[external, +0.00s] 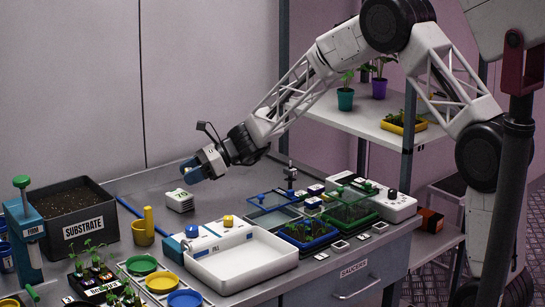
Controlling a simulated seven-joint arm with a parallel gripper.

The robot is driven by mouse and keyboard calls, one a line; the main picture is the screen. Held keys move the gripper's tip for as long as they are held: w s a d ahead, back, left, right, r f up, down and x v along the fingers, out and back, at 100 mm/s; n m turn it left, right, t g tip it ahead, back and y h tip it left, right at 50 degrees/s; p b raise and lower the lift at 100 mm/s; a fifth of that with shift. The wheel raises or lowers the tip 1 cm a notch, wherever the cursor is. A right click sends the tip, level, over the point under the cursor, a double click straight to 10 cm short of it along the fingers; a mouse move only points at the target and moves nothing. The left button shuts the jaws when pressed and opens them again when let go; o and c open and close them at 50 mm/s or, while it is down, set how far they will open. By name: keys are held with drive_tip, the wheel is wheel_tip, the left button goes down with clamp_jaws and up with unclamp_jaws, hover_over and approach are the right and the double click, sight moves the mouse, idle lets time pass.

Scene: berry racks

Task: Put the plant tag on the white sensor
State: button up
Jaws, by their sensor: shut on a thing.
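My gripper (190,172) is at the left end of the arm, pointing down over the back left of the bench. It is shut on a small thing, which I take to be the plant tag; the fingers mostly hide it. A small white louvered block with green marks on top, which looks like the white sensor (180,202), stands on the bench just below and slightly left of the fingertips. A small gap shows between them.
A white tray (242,283) and a yellow cup (143,236) stand in front. A black substrate box (72,245) is at left. Coloured trays, including a blue one (307,244), and a white device (398,208) are at right. The bench behind the sensor is clear.

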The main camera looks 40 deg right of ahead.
sight(180, 193)
drive_tip(key=shift+w+a+f, duration=0.1)
drive_tip(key=shift+w+a, duration=0.15)
drive_tip(key=shift+w, duration=0.7)
drive_tip(key=shift+w+a+f, duration=0.1)
drive_tip(key=shift+w+a, duration=0.1)
drive_tip(key=shift+w, duration=0.7)
drive_tip(key=shift+w, duration=0.1)
drive_tip(key=shift+w, duration=0.2)
drive_tip(key=shift+w+f, duration=0.1)
drive_tip(key=shift+f, duration=1.65)
drive_tip(key=shift+f, duration=0.15)
drive_tip(key=o, duration=0.9)
drive_tip(key=shift+s+d+r, duration=0.2)
drive_tip(key=shift+d+r, duration=0.2)
drive_tip(key=shift+d, duration=0.05)
drive_tip(key=v, duration=1)
drive_tip(key=shift+d+r, duration=0.2)
drive_tip(key=shift+d, duration=0.1)
